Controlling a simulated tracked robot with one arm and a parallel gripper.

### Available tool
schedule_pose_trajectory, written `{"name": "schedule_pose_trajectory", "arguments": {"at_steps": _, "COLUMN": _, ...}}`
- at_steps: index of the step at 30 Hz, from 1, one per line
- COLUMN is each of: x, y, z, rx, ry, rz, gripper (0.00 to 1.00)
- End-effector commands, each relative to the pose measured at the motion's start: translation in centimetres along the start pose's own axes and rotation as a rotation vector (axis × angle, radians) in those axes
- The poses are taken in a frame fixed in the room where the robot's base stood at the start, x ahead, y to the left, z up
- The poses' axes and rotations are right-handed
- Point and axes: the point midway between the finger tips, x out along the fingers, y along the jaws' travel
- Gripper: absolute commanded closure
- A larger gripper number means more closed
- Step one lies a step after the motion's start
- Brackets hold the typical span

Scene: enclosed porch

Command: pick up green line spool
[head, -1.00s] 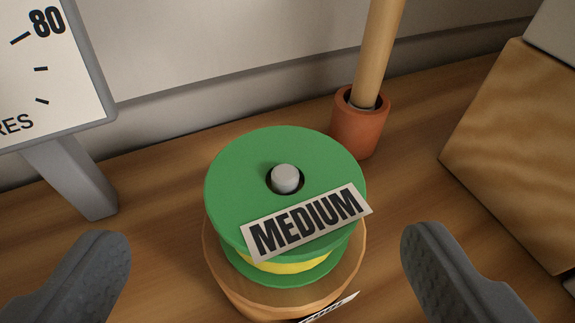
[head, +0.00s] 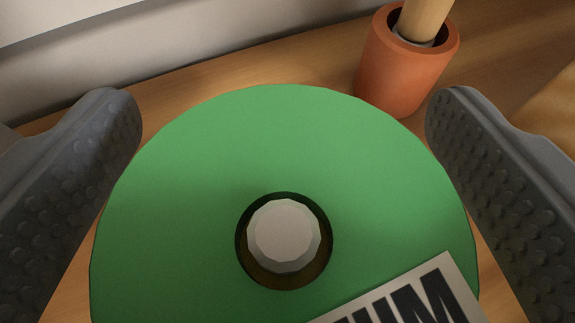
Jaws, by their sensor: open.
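The green line spool (head: 200,170) fills the lower middle of the head view, seen from above. A pale peg (head: 283,236) stands up through its centre hole. A white label (head: 410,300) with black letters, partly cut off by the bottom edge, lies on its top. My gripper (head: 283,115) is open, with one dark studded finger on the left of the spool and one on the right. The fingers are close to the spool's rim; I cannot tell whether they touch it. The spool's lower part and whatever is beneath it are hidden.
A terracotta-coloured cup (head: 405,70) holding a wooden rod (head: 424,18) stands just behind the spool at the right, near my right finger. The wooden surface (head: 210,85) is bare behind the spool, up to a pale wall (head: 150,40).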

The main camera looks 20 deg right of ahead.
Motion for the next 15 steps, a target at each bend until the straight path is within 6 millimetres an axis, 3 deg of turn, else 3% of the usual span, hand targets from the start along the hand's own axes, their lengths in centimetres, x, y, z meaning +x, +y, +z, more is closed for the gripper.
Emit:
{"name": "schedule_pose_trajectory", "arguments": {"at_steps": 4, "x": -0.06, "y": 0.01, "z": -0.08, "rx": 0.0, "ry": 0.001, "rz": 0.0, "gripper": 0.19}}
{"name": "schedule_pose_trajectory", "arguments": {"at_steps": 9, "x": -0.07, "y": 0.03, "z": -0.09, "rx": 0.0, "ry": 0.001, "rz": 0.0, "gripper": 0.65}}
{"name": "schedule_pose_trajectory", "arguments": {"at_steps": 15, "x": -0.08, "y": 0.04, "z": -0.11, "rx": 0.0, "ry": 0.001, "rz": 0.0, "gripper": 0.65}}
